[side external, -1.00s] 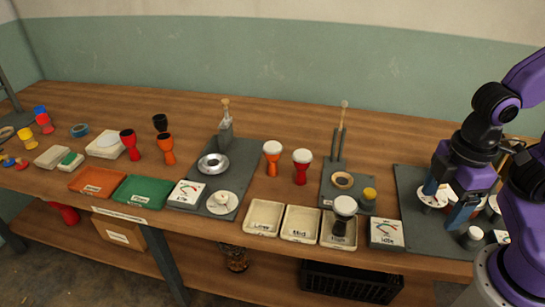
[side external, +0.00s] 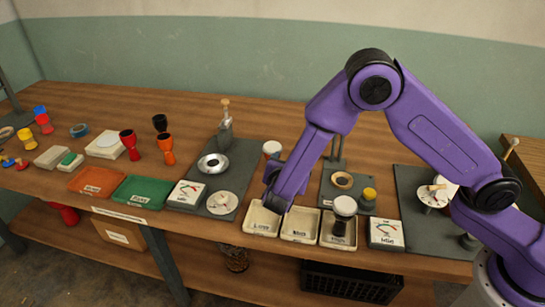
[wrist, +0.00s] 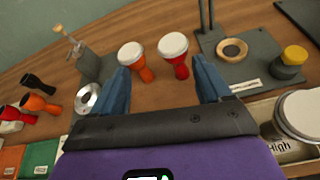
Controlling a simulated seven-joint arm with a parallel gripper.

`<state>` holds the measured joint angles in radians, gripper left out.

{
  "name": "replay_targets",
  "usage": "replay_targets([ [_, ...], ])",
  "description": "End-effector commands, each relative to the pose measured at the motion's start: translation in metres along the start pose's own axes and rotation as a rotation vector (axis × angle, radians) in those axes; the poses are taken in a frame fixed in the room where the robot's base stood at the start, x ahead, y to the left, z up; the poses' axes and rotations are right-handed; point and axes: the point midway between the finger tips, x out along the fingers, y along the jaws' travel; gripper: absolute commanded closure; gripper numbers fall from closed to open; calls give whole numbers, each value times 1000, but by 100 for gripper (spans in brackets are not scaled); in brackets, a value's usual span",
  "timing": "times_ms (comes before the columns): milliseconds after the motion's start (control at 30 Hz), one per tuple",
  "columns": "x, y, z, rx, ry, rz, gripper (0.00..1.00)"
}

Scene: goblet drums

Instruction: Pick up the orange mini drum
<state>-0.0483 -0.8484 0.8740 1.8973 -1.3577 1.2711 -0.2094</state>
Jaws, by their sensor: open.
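An orange mini drum with a white head (side external: 272,147) stands upright on the wooden table behind my gripper (side external: 282,192); its lower part is hidden by the arm in the side view. In the wrist view the orange drum (wrist: 133,57) stands ahead, nearer the left finger. A red drum with a white head (wrist: 174,50) is just to its right. My gripper (wrist: 161,68) is open and empty, with both blue fingers apart and short of the drums. An orange drum without a head (side external: 166,149) stands further left.
Trays labelled Low (side external: 262,220), Mid (side external: 300,225) and High (side external: 336,242) line the front edge; a dark drum with a white head (side external: 345,206) stands in High. A grey mat with a metal ring (side external: 213,164) is left, a stand with a wooden ring (side external: 343,180) right.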

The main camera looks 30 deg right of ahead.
Motion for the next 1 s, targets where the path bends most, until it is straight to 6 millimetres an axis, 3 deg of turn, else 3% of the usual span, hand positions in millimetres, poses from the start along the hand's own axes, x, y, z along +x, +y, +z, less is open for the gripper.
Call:
replay_targets([
  [100,10,22,-26,-112,-71,80,23],
  [333,17,44,-51,-217,-136,171,23],
  [533,36,48,-51,-225,-142,177,23],
  [1000,119,64,-41,-223,-142,176,23],
])
